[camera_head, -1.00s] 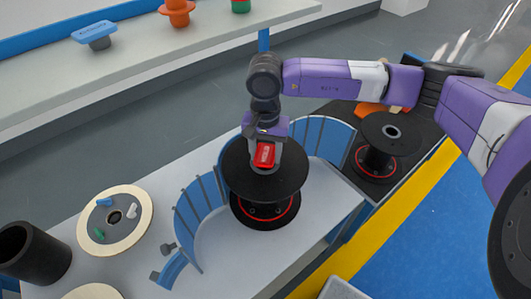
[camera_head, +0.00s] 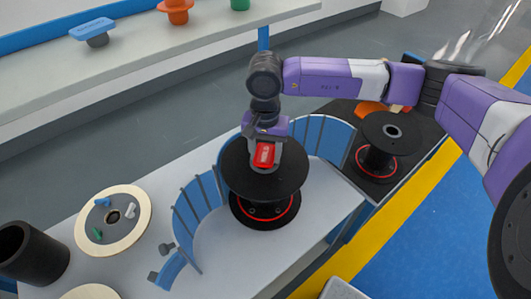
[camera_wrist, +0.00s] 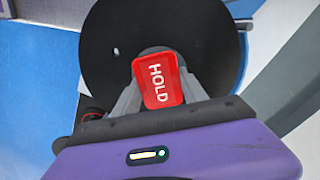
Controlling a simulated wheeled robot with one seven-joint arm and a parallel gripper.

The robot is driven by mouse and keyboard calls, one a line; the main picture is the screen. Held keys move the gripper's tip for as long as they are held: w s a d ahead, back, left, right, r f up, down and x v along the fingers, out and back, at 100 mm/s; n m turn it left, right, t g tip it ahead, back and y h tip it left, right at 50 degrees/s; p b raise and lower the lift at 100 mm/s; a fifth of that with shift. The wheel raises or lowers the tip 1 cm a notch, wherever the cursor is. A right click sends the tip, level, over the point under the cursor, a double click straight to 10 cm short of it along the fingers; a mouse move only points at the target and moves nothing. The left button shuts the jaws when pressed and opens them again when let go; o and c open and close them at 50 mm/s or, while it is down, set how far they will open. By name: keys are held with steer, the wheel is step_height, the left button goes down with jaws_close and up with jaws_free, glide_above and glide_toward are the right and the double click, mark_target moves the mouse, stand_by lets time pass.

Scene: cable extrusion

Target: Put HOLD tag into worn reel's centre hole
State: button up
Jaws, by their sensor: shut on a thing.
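My gripper (camera_head: 264,158) is shut on the red HOLD tag (camera_head: 264,154), with its fingers on either side of the tag. The tag also shows in the wrist view (camera_wrist: 158,80), its white lettering facing the camera. Gripper and tag are over the middle of a black reel (camera_head: 283,183) with a red ring on its lower flange. The same reel fills the upper wrist view (camera_wrist: 105,35). The reel's centre hole is hidden behind the tag and fingers, so I cannot tell whether the tag's lower end is in it. A second black reel (camera_head: 377,128) with an open centre hole stands to the right.
A curved blue guard (camera_head: 187,212) stands around the left and back of the near reel. A pale-rimmed reel (camera_head: 135,230) with small coloured pieces and a black cylinder (camera_head: 38,255) are at the lower left. A shelf (camera_head: 150,70) runs behind.

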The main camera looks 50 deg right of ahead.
mark_target(265, 153)
steer(key=shift+s+a+f, duration=0.1)
steer(key=shift+f, duration=0.6)
steer(key=o, duration=1.1)
steer(key=shift+f, duration=0.15)
steer(key=shift+c, duration=0.2)
steer(key=shift+r+p, duration=0.35)
steer(key=shift+r, duration=0.9)
steer(key=shift+r+p, duration=1.75)
steer(key=shift+r, duration=2.8)
